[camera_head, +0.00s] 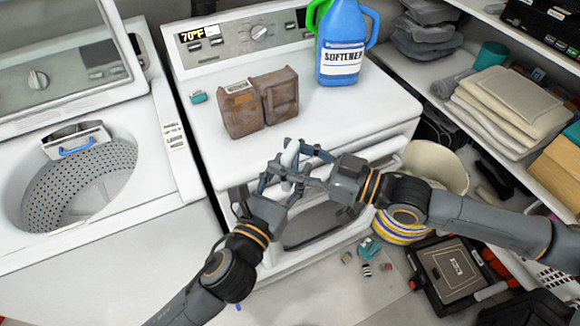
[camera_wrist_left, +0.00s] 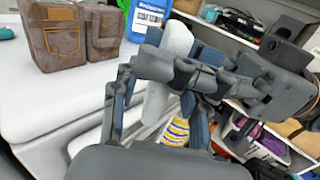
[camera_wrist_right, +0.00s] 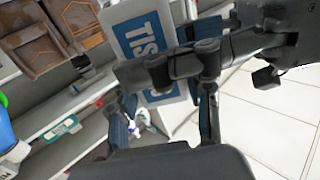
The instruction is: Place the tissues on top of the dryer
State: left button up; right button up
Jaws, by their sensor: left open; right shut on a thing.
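The tissues (camera_head: 290,156) are a white pack seen edge-on in the head view, in front of the dryer's front top edge. In the right wrist view the tissues (camera_wrist_right: 140,35) show a blue label reading "TIS". My right gripper (camera_head: 300,165) is shut on them. My left gripper (camera_head: 272,178) is open close beside them; in the left wrist view the white pack (camera_wrist_left: 177,42) appears between its fingers, partly hidden by the right gripper. I cannot tell whether the left fingers touch it. The white dryer (camera_head: 200,135) has a flat top behind both grippers.
The top's front left and right are clear. An open washer (camera_head: 80,190) stands left; shelving with folded cloths (camera_head: 510,95) stands right.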

pick_arm(q)
jog(key=shift+w+d, duration=0.15)
jog(key=shift+w, duration=0.15)
grip_shut()
pick_arm(e)
jog(key=o, duration=1)
jog(key=shift+c, duration=0.2)
